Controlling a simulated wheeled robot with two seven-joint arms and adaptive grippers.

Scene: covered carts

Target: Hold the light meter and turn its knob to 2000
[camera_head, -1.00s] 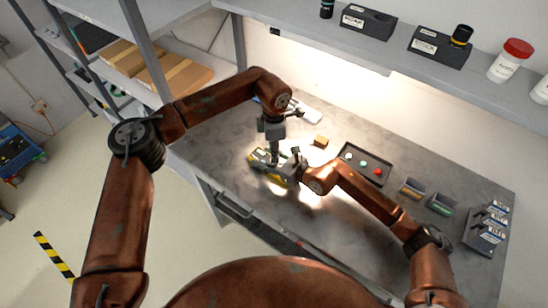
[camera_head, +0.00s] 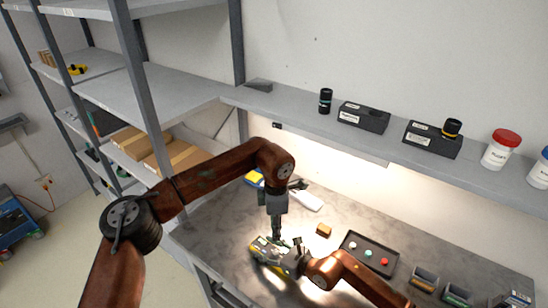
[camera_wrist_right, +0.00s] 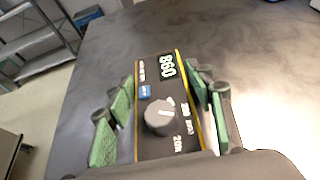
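The light meter (camera_head: 268,252), a dark box with yellow edges, lies on the bench. In the right wrist view the meter (camera_wrist_right: 150,75) shows a display reading 860 and a grey round knob (camera_wrist_right: 159,116). The knob's white mark points up and right, and number labels run along its right side. My right gripper (camera_wrist_right: 163,85) has its green-padded fingers on both sides of the meter, with narrow gaps visible beside it. It also shows in the head view (camera_head: 298,252). My left gripper (camera_head: 275,238) points down over the meter; its small fingertips are unclear, and contact cannot be told.
A small brown block (camera_head: 323,230) and a dark tray (camera_head: 347,247) with coloured round pieces stand right of the meter. A white item (camera_head: 306,199) lies behind. A wall shelf (camera_head: 300,112) with holders and jars runs above the bench. Shelving stands at left.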

